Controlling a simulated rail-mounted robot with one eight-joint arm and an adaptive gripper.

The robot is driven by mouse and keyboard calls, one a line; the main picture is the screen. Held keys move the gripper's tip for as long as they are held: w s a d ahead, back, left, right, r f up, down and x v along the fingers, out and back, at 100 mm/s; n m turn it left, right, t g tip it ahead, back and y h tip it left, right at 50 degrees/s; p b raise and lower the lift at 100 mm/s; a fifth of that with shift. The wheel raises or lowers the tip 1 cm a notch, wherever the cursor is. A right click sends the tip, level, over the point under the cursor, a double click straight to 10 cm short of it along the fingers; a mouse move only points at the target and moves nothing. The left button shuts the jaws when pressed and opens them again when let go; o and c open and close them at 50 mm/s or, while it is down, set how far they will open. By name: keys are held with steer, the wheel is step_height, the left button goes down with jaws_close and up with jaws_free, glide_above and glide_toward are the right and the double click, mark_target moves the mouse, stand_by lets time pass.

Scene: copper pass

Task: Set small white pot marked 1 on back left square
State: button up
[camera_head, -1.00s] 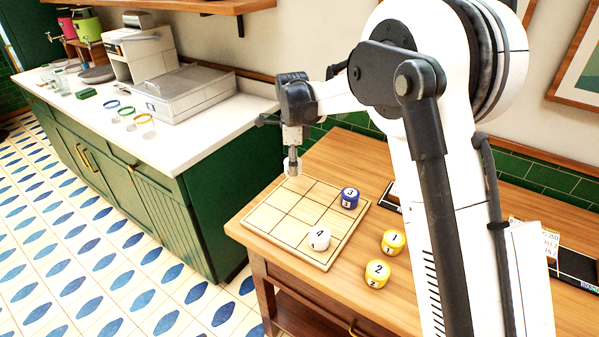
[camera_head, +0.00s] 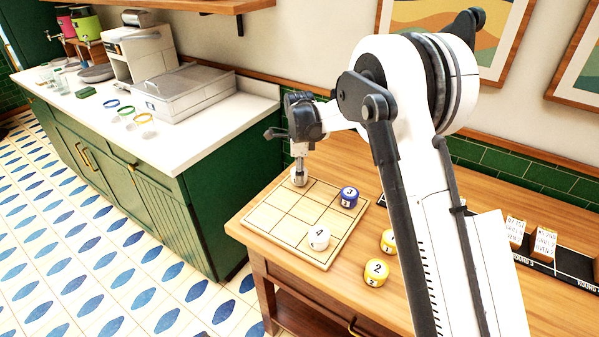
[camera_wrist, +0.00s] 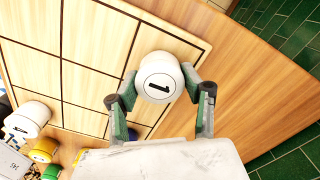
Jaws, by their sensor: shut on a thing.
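The small white pot marked 1 (camera_wrist: 160,76) is between the two fingers of my gripper (camera_wrist: 155,95) in the wrist view. My gripper is shut on its sides, and its numbered top faces the camera. In the head view the pot (camera_head: 298,178) is at the back corner of the wooden grid board (camera_head: 288,226), below my gripper (camera_head: 299,170). The board (camera_wrist: 85,48) also shows beneath the pot in the wrist view. The pot is upright over or on the corner square; I cannot tell whether its base touches the wood.
On the board are a blue pot marked 3 (camera_head: 348,198) and a white pot marked 4 (camera_head: 319,238). A yellow pot marked 2 (camera_head: 376,273) and a partly hidden yellow pot (camera_head: 388,242) stand on the table right of it. A green cabinet (camera_head: 225,215) is to the left.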

steer(key=shift+f, duration=0.15)
steer(key=o, duration=1.3)
steer(key=shift+c, duration=0.2)
steer(key=shift+r, duration=0.2)
step_height(320, 180, up, 12)
steer(key=s+d+r+n+t, duration=0.2)
steer(key=s+d+r+n, duration=0.2)
steer(key=s+d+r, duration=0.4)
steer(key=s+d+r+n+t, duration=0.25)
steer(key=s+d+n, duration=0.2)
steer(key=s, duration=0.65)
steer(key=s+d+r+n+t, duration=0.1)
steer(key=s+d+r+n, duration=0.4)
steer(key=s, duration=0.6)
steer(key=s+d+f+n+t, duration=0.1)
steer(key=s+d+f+n, duration=0.3)
steer(key=s+f, duration=0.4)
steer(key=s, duration=0.3)
steer(key=shift+d+t, duration=0.35)
steer(key=shift+d, duration=0.05)
